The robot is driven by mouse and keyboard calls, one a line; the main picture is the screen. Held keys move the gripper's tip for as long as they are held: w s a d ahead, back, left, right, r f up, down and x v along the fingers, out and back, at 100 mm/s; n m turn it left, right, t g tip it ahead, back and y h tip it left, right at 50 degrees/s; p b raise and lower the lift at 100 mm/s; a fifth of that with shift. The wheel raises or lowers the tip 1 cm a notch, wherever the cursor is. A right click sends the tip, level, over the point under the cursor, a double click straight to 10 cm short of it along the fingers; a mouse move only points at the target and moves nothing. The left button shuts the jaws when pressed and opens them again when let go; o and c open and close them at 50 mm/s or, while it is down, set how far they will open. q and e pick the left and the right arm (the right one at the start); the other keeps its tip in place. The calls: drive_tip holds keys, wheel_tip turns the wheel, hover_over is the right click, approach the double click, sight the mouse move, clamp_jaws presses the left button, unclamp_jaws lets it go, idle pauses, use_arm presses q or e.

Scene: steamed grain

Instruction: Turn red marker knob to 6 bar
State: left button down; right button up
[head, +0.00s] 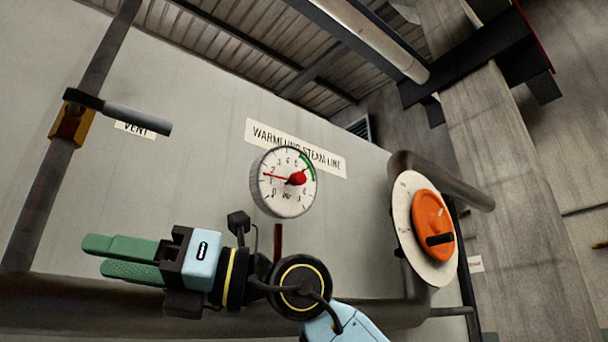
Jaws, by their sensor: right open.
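A round pressure gauge (284,193) with a white dial and a green arc shows in the middle of the head view, tilted in the picture. A red knob (297,178) sits at the centre of its face, and a thin red needle points left from it, near the 2. My right gripper (112,257) is below and left of the gauge, its green fingers pointing left. It is open and empty, apart from the gauge and knob. My left gripper is not in view.
An orange handwheel (433,225) on a white disc is at the right, by a bent grey pipe. A grey-handled valve (136,117) is on a pipe at upper left, near the VENT label. A large pipe runs behind my arm.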

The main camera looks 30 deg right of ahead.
drive_tip(key=d+r+m+t+h, duration=0.1)
drive_tip(key=d+r+t+h, duration=0.3)
drive_tip(key=d+r+t, duration=0.15)
drive_tip(key=m+t+h, duration=0.6)
drive_tip(key=m+h, duration=0.3)
drive_tip(key=h, duration=0.4)
approach(302, 177)
drive_tip(key=w+p, duration=0.1)
drive_tip(key=w, duration=0.3)
drive_tip(key=w+p, duration=0.2)
drive_tip(key=w, duration=0.3)
drive_tip(key=shift+w+a+r, duration=0.1)
drive_tip(key=shift+a+r, duration=0.1)
clamp_jaws()
